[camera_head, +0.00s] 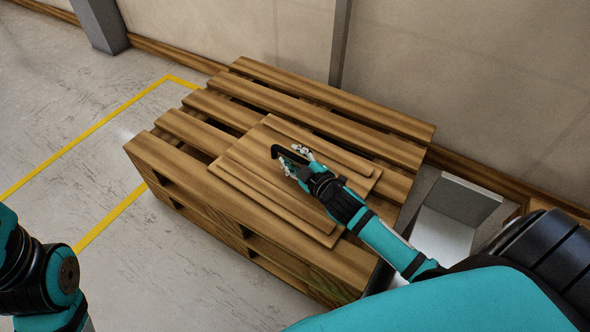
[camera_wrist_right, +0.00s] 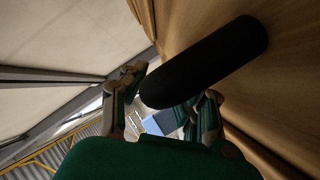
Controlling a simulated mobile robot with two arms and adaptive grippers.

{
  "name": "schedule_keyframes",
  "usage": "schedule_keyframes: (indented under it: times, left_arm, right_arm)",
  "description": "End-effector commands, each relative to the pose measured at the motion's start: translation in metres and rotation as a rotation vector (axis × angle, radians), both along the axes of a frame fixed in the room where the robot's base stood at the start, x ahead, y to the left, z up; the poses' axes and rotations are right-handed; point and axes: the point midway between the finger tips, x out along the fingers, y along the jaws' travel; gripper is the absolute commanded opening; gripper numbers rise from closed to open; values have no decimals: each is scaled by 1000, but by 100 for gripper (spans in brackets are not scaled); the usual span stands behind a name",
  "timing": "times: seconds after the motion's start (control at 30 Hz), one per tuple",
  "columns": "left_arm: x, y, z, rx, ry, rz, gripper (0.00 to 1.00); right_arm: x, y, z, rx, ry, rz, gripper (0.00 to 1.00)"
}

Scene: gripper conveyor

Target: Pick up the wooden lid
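The wooden lid (camera_head: 262,190) is a square board with raised planks and a black bar handle (camera_head: 278,151). It lies flat on top of the stacked wooden pallets (camera_head: 165,160). My right gripper (camera_head: 294,158) is at the handle, over the middle of the lid. In the right wrist view, its two fingers (camera_wrist_right: 172,92) are spread apart and the near end of the black handle (camera_wrist_right: 205,62) reaches between them. I cannot tell whether either finger touches the handle. My left arm shows at the lower left, but its gripper is out of view.
A wall (camera_head: 430,75) runs behind the pallets. A light open box (camera_head: 450,215) stands at the right of the pallets, near my right arm. A yellow line (camera_head: 85,135) marks the grey floor (camera_head: 45,90), which is clear at the left.

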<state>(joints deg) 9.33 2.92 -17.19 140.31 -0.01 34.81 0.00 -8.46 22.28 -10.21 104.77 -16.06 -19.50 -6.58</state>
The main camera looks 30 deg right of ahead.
Motion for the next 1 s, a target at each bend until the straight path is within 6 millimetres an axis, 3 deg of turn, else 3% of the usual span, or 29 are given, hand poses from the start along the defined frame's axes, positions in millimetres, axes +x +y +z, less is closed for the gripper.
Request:
schedule_keyframes:
  times: [0.07, 0.3, 1.0]
  left_arm:
    - [0, 0, 0, 0, 0, 0, 30]
    - [0, 0, 0, 0, 0, 0, 30]
    - [-1, 0, 5, -3, -3, -1, 30]
  right_arm:
    - [0, 0, 0, 0, 0, 0, 29]
    - [0, 0, 1, 0, -1, 0, 0]
    - [1, 0, 11, 0, -11, 2, 0]
